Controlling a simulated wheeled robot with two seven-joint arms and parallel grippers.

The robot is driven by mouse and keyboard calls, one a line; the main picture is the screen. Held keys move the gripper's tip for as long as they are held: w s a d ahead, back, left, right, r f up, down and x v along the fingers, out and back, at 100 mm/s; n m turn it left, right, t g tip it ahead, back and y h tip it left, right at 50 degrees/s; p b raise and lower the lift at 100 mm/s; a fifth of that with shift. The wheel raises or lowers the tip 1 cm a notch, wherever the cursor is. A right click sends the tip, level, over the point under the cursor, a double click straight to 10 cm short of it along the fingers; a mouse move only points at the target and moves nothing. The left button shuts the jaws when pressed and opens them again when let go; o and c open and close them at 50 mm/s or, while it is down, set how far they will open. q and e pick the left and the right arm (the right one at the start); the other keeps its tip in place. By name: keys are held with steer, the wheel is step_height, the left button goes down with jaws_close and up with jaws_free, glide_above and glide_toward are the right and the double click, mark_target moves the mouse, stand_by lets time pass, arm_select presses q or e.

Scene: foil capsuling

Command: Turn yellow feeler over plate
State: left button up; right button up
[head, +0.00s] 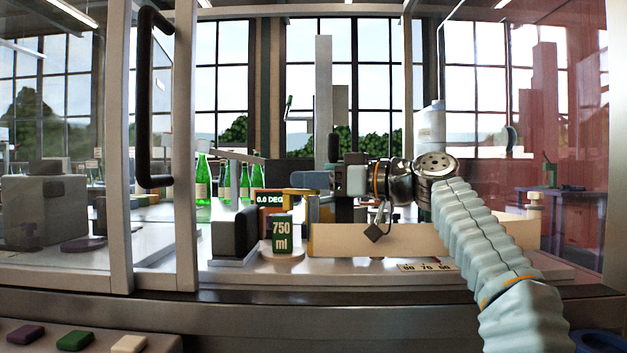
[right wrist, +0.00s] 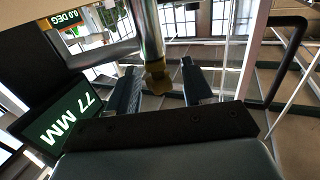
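The yellow feeler (head: 300,191) is a short ochre bar beside the 0.0 DEG display in the head view. In the right wrist view a dull yellow end (right wrist: 158,76), which appears to be the feeler, hangs below a metal post, between my fingers. My right gripper (right wrist: 160,88) is open, with a finger on each side and visible gaps to the yellow end. In the head view my right gripper (head: 312,181) reaches in from the right at the feeler's height; its fingers partly hide the mechanism. My left gripper is not in view.
Green bottles (head: 202,178) stand behind. A frame post with a black handle (head: 147,100) is at left.

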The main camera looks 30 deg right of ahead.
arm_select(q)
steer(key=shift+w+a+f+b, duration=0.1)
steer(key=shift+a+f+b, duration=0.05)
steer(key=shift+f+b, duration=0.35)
arm_select(e)
steer(key=v, duration=1.4)
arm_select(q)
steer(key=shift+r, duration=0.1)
arm_select(e)
steer(key=shift+o, duration=0.2)
steer(key=shift+w, duration=0.1)
